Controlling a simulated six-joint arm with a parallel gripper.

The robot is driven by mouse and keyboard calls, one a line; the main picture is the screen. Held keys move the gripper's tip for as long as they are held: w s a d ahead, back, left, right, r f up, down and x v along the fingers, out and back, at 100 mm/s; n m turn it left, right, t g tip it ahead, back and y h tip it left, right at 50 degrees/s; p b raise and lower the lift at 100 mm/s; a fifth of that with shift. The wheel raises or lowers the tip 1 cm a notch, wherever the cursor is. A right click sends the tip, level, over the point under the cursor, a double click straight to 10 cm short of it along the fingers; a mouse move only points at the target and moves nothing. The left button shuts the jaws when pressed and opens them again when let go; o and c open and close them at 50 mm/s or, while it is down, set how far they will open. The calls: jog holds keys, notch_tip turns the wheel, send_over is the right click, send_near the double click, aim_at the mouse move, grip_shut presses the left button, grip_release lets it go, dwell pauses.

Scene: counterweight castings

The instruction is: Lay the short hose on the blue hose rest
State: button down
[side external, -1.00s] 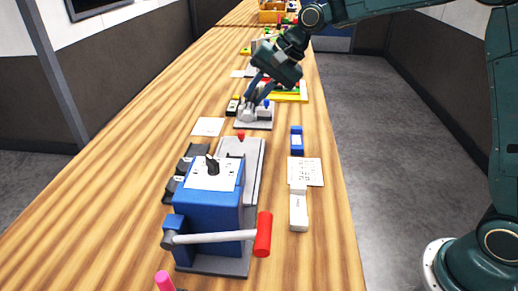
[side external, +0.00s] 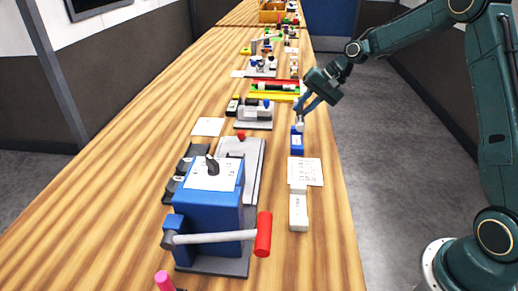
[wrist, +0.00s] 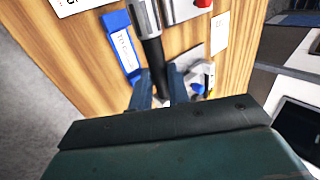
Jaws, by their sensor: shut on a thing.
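The short hose is black with a silver end fitting; in the wrist view the hose (wrist: 154,52) runs up from between my fingers. My gripper (wrist: 160,88) is shut on it. In the side external view my gripper (side external: 301,107) is just beyond the blue hose rest (side external: 297,146), and the pale hose end (side external: 299,126) shows at the rest's far end. In the wrist view the labelled blue rest (wrist: 121,46) lies just left of the hose. I cannot tell whether the hose touches the rest.
A grey fixture (side external: 254,115) stands left of my gripper. A printed sheet (side external: 312,171) and a white box (side external: 299,212) lie nearer the camera. A blue machine with a red-handled lever (side external: 210,205) stands at front left. The table's right edge is close to the rest.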

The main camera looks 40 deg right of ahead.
jog(key=shift+f, duration=0.15)
jog(key=shift+f, duration=2.6)
jog(key=shift+f, duration=0.7)
dwell(0.5)
jog(key=c, duration=1.3)
grip_release()
jog(key=shift+o, duration=0.2)
jog(key=shift+r, duration=0.1)
notch_tip(320, 180, up, 7)
